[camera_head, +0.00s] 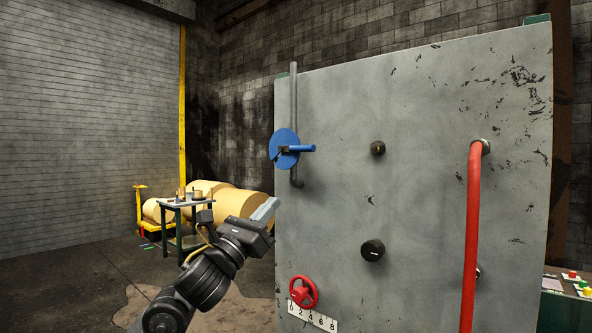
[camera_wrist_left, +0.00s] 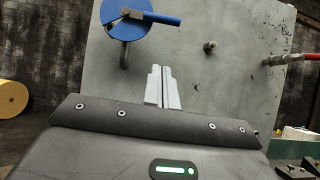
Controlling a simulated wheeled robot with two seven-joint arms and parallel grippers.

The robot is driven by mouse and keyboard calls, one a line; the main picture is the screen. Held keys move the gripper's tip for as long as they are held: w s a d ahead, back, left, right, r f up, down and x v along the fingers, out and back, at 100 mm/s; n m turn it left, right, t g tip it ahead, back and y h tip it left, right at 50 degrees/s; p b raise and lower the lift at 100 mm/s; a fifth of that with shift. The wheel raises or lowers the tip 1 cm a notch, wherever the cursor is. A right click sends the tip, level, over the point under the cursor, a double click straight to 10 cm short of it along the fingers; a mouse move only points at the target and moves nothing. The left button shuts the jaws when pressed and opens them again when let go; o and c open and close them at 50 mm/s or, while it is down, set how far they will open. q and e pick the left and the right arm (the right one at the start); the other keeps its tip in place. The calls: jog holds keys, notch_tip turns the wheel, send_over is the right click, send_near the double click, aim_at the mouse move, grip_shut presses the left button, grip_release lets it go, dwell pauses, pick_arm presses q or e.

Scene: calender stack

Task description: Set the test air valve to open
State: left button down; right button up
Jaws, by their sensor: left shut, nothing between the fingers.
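The blue valve disc (camera_head: 281,146) with its blue lever handle (camera_head: 301,149) is on a thin grey pipe (camera_head: 294,100) at the upper left of a grey panel (camera_head: 420,110). The handle points to the right, roughly level. My left gripper (camera_head: 264,211) is shut and empty, below and a little left of the valve, apart from it. In the left wrist view the closed fingers (camera_wrist_left: 162,88) point at the panel, with the blue disc (camera_wrist_left: 125,18) and its handle (camera_wrist_left: 160,18) above them. My right gripper is not in view.
The panel also carries a black knob (camera_head: 373,250), a small dark knob (camera_head: 377,148), a red handwheel (camera_head: 303,291) above a numbered scale (camera_head: 312,316), and a red vertical bar (camera_head: 472,230) that stands out. A small table (camera_head: 185,203) and large paper rolls (camera_head: 240,202) stand behind at left.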

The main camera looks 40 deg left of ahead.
pick_arm(q)
jog(key=s+r+p+x, duration=0.1)
jog(key=r+p+x, duration=0.1)
jog(key=p+x, duration=0.7)
jog(key=x, duration=0.3)
jog(key=shift+r, duration=0.45)
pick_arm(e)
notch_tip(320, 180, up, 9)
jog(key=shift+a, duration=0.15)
pick_arm(q)
jog(key=shift+w, duration=0.2)
jog(key=shift+d, duration=0.15)
